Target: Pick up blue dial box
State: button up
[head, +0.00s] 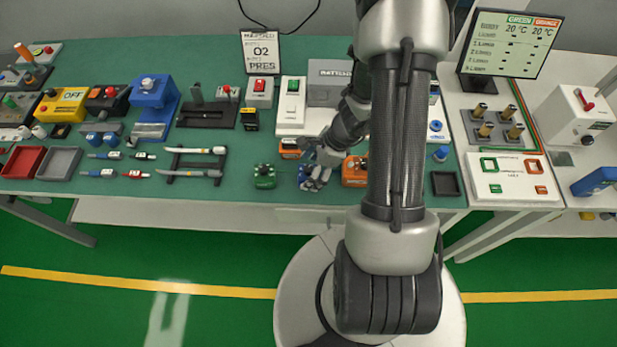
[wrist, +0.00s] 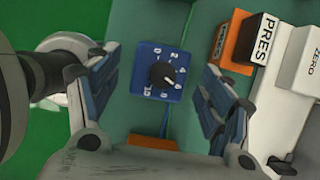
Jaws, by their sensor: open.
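The blue dial box (wrist: 161,72) is a small blue box with a black knob and white markings around it. In the wrist view it sits between the two open fingers of my gripper (wrist: 163,95), with a gap on both sides. In the head view my gripper (head: 318,172) is over the front part of the green table, and the blue dial box (head: 304,171) is partly hidden by the fingers. Whether the fingertips are level with the box or above it, I cannot tell.
A green dial box (head: 264,176) stands left of my gripper and an orange one (head: 355,171) to the right. The table's front edge is near.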

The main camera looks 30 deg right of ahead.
jog(key=shift+b+x, duration=0.35)
jog(key=shift+x, duration=0.9)
jog(key=shift+c, duration=0.5)
jog(key=shift+r, duration=0.1)
jog(key=c, duration=1.5)
